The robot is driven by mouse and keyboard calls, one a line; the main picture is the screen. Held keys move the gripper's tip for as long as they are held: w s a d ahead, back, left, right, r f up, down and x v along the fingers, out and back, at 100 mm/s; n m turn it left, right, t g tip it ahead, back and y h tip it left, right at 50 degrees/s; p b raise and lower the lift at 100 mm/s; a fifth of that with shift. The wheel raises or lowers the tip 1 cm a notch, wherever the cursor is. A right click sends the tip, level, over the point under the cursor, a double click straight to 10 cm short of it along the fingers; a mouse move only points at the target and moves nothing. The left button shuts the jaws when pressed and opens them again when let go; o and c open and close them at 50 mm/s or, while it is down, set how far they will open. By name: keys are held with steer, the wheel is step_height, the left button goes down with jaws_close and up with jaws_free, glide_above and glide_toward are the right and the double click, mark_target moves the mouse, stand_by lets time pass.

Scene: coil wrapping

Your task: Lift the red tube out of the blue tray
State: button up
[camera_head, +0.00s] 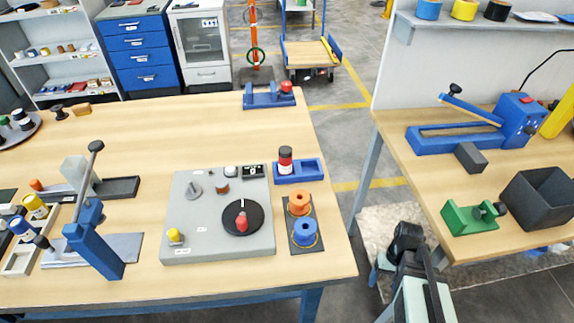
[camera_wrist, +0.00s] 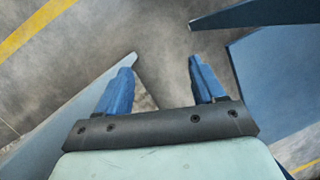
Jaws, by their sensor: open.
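The red tube (camera_head: 285,161) has a dark cap and a pale band. It stands upright at the left end of the small blue tray (camera_head: 311,170), on the wooden table near its right edge. My gripper (camera_wrist: 162,65) shows in the wrist view with two blue fingers spread apart and nothing between them. It is over the floor, away from the tube and tray, which are not in the wrist view. In the head view my arm is at the lower right, in the gap between the two tables; the fingers cannot be made out there.
A grey panel (camera_head: 190,218) with a black disc (camera_head: 250,226) lies left of the tray. Orange (camera_head: 299,203) and blue (camera_head: 304,233) spools stand in front of it. A blue fixture (camera_head: 262,100) is behind. The right table (camera_head: 411,170) edge is close to my arm.

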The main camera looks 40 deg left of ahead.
steer(key=w+a+r+n+t+y, duration=0.15)
steer(key=w+a+r, duration=0.25)
steer(key=a+r, duration=0.6)
steer(key=w+a+r+n+t, duration=0.15)
steer(key=w+a+r, duration=0.35)
steer(key=a+r, duration=0.5)
steer(key=w+a+r+n+t, duration=0.1)
steer(key=w+a+r+t, duration=0.25)
steer(key=a+r, duration=0.6)
step_height(320, 180, up, 16)
steer(key=n+g, duration=0.3)
steer(key=n, duration=0.1)
glide_above(286, 161)
steer(key=w, duration=0.2)
steer(key=shift+a+h, duration=0.35)
steer(key=shift+a, duration=0.1)
steer(key=shift+s, duration=0.3)
steer(key=shift+s+f, duration=0.1)
steer(key=shift+f, duration=0.25)
step_height(286, 161, down, 13)
